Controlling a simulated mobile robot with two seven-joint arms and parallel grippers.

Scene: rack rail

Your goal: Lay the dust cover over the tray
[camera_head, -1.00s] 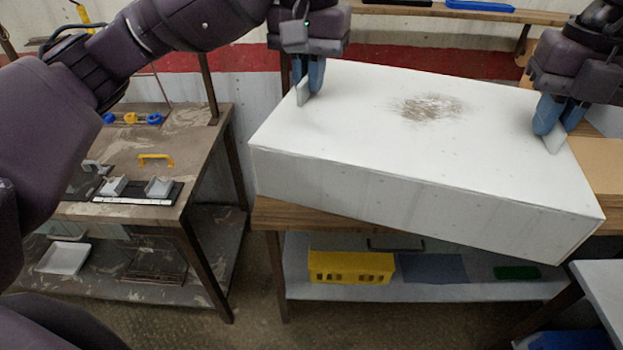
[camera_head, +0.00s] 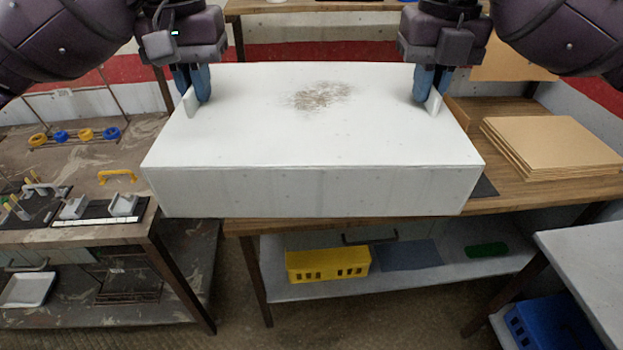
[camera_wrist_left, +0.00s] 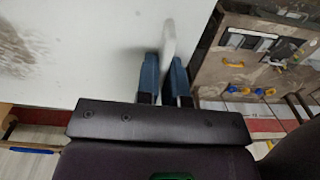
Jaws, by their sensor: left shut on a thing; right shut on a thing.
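The dust cover (camera_head: 310,140) is a large white box-shaped cover with a brown smudge on top, held level in the middle of the head view. My left gripper (camera_head: 193,95) is shut on a thin upright tab at its left end. My right gripper (camera_head: 430,95) is shut on a matching tab at its right end. In the left wrist view, the left gripper (camera_wrist_left: 167,75) pinches the pale tab, with the cover's top (camera_wrist_left: 90,45) beside it. The tray is not visible. The cover hides part of the bench, and I cannot tell what is under it.
A wooden bench (camera_head: 510,200) stands behind and below the cover, with stacked brown boards (camera_head: 550,145) at right. A cluttered table (camera_head: 70,160) is at left. A yellow crate (camera_head: 328,265) sits on the lower shelf. A grey table (camera_head: 590,250) is at front right.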

